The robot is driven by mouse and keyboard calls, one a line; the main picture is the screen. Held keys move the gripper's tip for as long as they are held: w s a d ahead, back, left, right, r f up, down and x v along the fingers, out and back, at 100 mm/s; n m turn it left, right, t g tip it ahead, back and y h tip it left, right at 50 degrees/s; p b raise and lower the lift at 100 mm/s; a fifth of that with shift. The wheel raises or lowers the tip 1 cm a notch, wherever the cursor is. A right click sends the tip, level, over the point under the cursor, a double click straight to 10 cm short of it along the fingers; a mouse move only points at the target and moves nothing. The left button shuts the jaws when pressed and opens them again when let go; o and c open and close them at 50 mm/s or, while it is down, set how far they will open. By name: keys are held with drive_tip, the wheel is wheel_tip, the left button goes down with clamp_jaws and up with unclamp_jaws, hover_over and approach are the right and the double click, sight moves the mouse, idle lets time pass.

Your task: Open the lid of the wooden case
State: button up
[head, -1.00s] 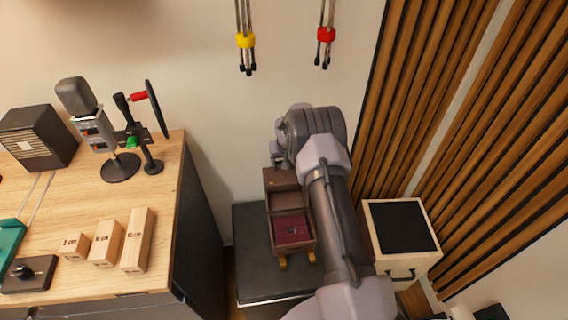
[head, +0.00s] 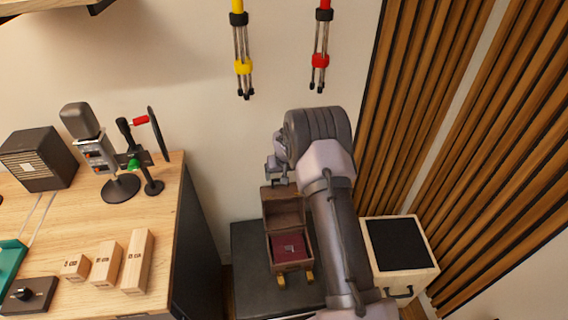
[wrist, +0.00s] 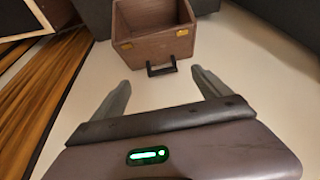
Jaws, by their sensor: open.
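The wooden case (head: 269,253) stands on a dark stand with its lid (head: 285,205) raised and leaning back toward the wall. Inside it is a dark red lining (head: 282,245) with a small grey item on it. In the wrist view the brown case (wrist: 153,47) shows brass catches and a black handle (wrist: 163,69). My gripper (wrist: 160,76) is open and empty, its fingers apart on either side below the handle. In the head view my arm hides most of the gripper, which is just above the raised lid.
The dark stand (head: 250,270) bears the case. A pale cabinet with a black top (head: 397,243) stands at right beside wooden slats (head: 420,120). A desk (head: 60,215) with a microphone and wooden blocks is at left.

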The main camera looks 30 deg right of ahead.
drive_tip(key=p+v, duration=0.2)
drive_tip(key=v, duration=0.9)
drive_tip(key=shift+s+r, duration=0.1)
